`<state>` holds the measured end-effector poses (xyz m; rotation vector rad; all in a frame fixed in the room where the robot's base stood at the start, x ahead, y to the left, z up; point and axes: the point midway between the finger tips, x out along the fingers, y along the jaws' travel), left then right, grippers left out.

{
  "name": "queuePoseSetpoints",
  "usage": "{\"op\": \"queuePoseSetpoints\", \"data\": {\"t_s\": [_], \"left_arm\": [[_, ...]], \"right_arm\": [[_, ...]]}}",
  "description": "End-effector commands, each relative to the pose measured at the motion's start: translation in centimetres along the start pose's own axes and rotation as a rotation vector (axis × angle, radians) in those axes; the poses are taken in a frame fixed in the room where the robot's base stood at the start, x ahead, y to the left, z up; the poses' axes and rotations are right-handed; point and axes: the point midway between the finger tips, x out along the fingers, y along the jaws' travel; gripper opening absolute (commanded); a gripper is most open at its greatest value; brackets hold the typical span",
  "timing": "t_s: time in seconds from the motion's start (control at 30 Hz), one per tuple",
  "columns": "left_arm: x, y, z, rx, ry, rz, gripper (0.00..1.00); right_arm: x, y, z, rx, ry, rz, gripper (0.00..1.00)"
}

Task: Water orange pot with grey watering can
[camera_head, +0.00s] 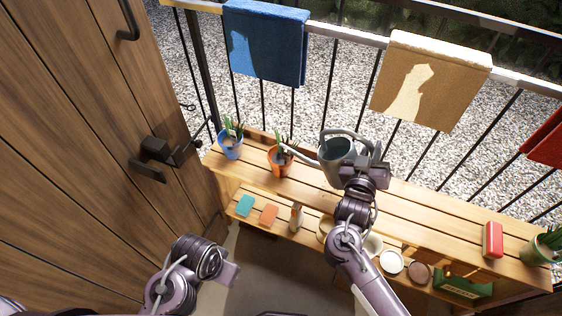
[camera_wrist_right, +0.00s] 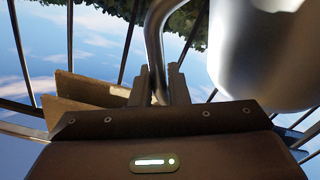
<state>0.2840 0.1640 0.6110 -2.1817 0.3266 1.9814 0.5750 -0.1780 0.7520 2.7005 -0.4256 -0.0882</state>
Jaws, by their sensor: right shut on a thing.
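The grey watering can (camera_head: 336,158) is above the upper shelf of the wooden bench, right of the orange pot (camera_head: 279,161). Its spout points left and its tip appears at the orange pot's rim, by the green plant. My right gripper (camera_head: 372,160) is shut on the can's handle; in the wrist view the grey handle bar (camera_wrist_right: 155,45) runs between the fingers (camera_wrist_right: 160,85), with the can's body (camera_wrist_right: 262,55) at right. Whether water flows cannot be told. My left arm (camera_head: 190,270) is low at the left; its fingers are not clearly seen.
A blue pot (camera_head: 230,146) stands left of the orange pot. A red box (camera_head: 492,240) and a green pot (camera_head: 540,248) are at the bench's right end. The lower shelf holds sponges and saucers. Railing with towels (camera_head: 265,42) runs behind; wooden doors (camera_head: 80,130) stand left.

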Motion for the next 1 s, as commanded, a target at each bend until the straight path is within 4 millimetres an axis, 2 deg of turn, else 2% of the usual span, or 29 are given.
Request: {"op": "queuePoseSetpoints", "data": {"t_s": [0.37,0.7,1.0], "left_arm": [[0.0,0.0,0.0,0.0,0.0,0.0,0.36],[-1.7,0.0,-0.2,0.0,0.0,0.0,0.36],[-1.5,0.0,-0.1,0.0,0.0,0.0,0.36]], "right_arm": [[0.1,0.1,-0.2,0.004,0.005,0.003,0.0],[0.1,0.2,-1.5,-0.036,0.006,0.003,0.0],[0.1,0.1,-1.3,-0.04,0.006,0.003,0.0]]}}
